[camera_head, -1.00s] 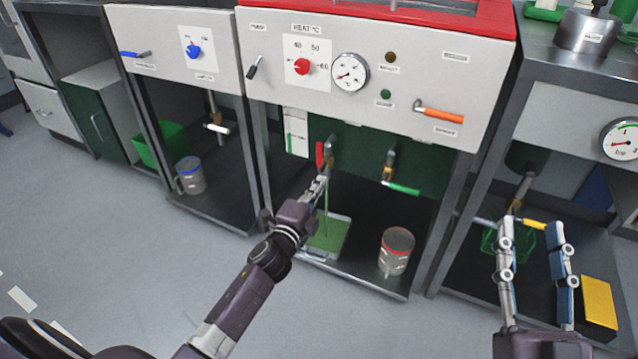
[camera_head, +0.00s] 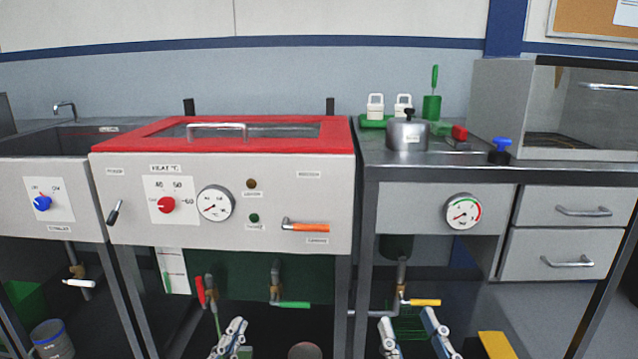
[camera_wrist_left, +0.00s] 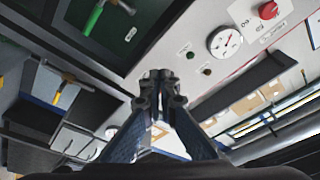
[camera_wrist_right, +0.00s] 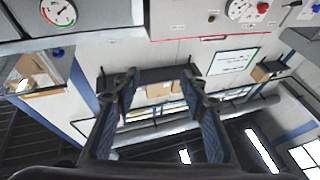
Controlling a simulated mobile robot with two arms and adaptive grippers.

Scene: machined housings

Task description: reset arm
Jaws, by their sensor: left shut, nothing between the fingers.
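My left gripper (camera_head: 236,330) is at the bottom of the head view, in front of the open bay under the red-topped machine (camera_head: 225,190). In the left wrist view its fingertips (camera_wrist_left: 160,80) are together with nothing between them. My right gripper (camera_head: 408,322) is at the bottom of the head view, further right, below the bench with the round gauge (camera_head: 463,211). Its two fingers stand apart, and the right wrist view shows an empty gap between the fingertips (camera_wrist_right: 160,80). Neither gripper touches anything that I can see.
A red-handled valve (camera_head: 201,290), a green-handled valve (camera_head: 292,304) and a yellow-handled valve (camera_head: 424,302) stick out near the grippers. A round container (camera_head: 305,351) shows at the bottom edge. A yellow block (camera_head: 496,345) lies right of my right gripper.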

